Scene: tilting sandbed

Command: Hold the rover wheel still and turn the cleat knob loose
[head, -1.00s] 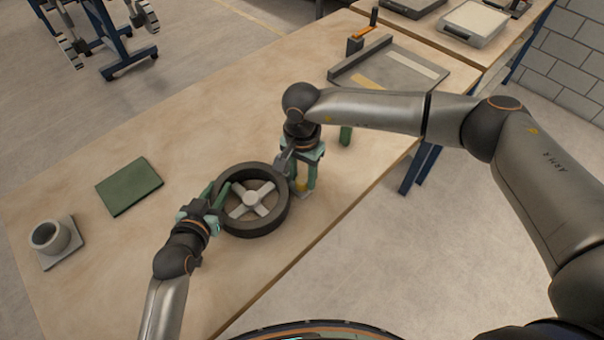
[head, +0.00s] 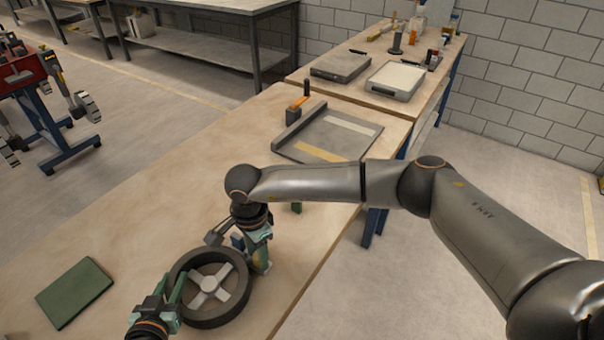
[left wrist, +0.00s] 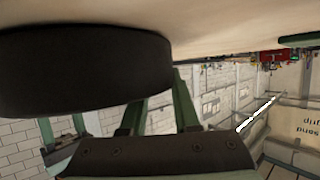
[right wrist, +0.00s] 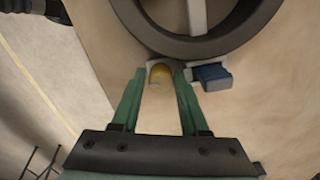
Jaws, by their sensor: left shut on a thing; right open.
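The rover wheel (head: 241,297), a dark ring with pale cross spokes, lies flat on the wooden bench. My left gripper (head: 177,288) is shut on the wheel's rim at its left side. The left wrist view shows the dark wheel wall (left wrist: 80,72) close to the fingers. My right gripper (head: 260,262) is at the wheel's right side, pointing down and open. In the right wrist view the yellow cleat knob (right wrist: 160,74) sits between the open fingers, beside the wheel rim. I cannot tell whether they touch it. The knob is hidden in the head view.
A blue block (right wrist: 213,77) on a pale piece sits by the rim, next to the right fingers. A green mat (head: 75,292) lies left of the wheel. A grey tray (head: 300,150) and an orange-handled tool (head: 297,108) are farther back.

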